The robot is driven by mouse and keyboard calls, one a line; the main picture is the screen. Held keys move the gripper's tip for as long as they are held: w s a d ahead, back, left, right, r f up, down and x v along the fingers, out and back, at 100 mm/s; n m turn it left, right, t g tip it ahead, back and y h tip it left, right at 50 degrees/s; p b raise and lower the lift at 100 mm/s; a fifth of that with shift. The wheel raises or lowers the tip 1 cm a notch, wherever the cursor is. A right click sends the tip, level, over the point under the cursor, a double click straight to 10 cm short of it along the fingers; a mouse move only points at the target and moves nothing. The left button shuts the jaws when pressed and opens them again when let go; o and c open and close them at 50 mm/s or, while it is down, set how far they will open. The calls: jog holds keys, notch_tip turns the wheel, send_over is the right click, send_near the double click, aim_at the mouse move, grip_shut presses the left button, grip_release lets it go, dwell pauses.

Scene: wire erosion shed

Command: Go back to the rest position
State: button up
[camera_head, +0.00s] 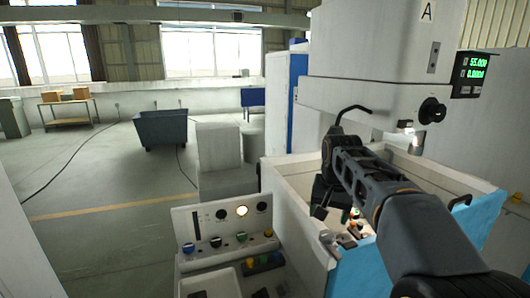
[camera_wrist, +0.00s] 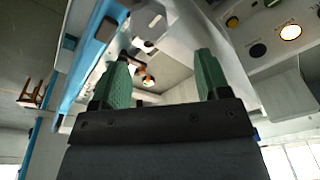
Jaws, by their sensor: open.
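My gripper (camera_head: 321,205) hangs at the end of my arm over the near left part of the machine's open tank (camera_head: 282,188) in the head view. In the wrist view my gripper (camera_wrist: 160,75) shows two green finger pads standing well apart. Nothing is held between them. Beyond the pads lies the tank's interior, with a small orange and black part (camera_wrist: 145,75) near a bright spot. My arm hides part of the tank in the head view.
The machine head (camera_head: 360,85) with a green readout (camera_head: 470,68) stands above the tank. A control panel (camera_head: 222,225) with coloured knobs is left of the tank. A dark blue bin (camera_head: 162,129) and a table (camera_head: 68,108) with boxes stand farther back. Open floor lies left.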

jog(key=s+f+n+t, duration=0.1)
jog(key=s+f+n, duration=0.1)
jog(key=s+f, duration=0.3)
jog(key=s+f+n+t, duration=0.2)
jog(key=s+f, duration=0.4)
jog(key=s, duration=0.7)
jog(key=shift+s+a, duration=0.15)
jog(key=shift+s, duration=0.2)
jog(key=shift+c, duration=0.2)
